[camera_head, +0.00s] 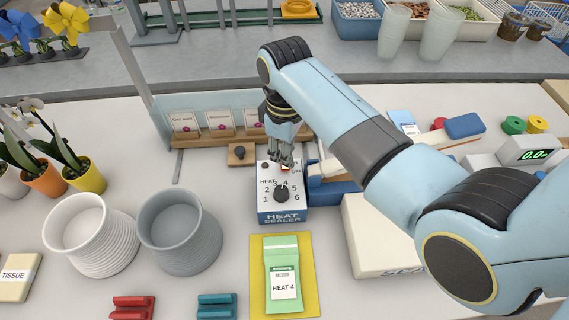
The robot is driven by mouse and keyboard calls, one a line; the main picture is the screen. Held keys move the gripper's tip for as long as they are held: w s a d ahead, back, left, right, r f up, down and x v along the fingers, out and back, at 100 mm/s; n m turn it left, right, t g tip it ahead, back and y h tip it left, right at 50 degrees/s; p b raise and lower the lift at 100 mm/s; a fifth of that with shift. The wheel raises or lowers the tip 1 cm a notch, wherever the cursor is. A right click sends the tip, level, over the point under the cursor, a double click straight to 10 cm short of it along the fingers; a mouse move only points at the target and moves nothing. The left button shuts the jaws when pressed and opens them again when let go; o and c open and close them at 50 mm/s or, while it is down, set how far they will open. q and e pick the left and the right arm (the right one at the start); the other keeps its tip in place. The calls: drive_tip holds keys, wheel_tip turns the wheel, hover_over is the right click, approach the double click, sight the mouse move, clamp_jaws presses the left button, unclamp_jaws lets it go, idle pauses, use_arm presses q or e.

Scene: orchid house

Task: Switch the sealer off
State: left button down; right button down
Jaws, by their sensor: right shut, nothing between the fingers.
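The heat sealer's control box (283,215) stands in the middle of the table, with a blue front marked HEAT SEALER. A black dial (282,194) on its top is ringed by numbers. A small lit orange-red spot (285,168) shows at the box's back right, by an OFF label. My right gripper (285,163) reaches down from behind, its fingers shut and empty at this spot. The fingers partly hide the switch area, and I cannot tell whether they touch it. The sealer's blue body (335,190) is partly behind my right arm. My left gripper is not in view.
A green packet marked HEAT 4 (283,280) lies on a yellow mat (257,303) in front. White pots (85,235) and grey pots (180,235) are stacked at left. A low card rack (222,137) stands behind. A scale (530,149) is at right.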

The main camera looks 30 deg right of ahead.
sight(285, 168)
drive_tip(key=shift+f, duration=0.1)
idle(0.5)
drive_tip(key=shift+f+b, duration=0.6)
drive_tip(key=shift+f, duration=0.5)
idle(0.4)
wheel_tip(285, 168, up, 3)
drive_tip(key=p, duration=0.3)
drive_tip(key=shift+r+b, duration=0.1)
drive_tip(key=shift+b, duration=0.2)
drive_tip(key=shift+r, duration=1.9)
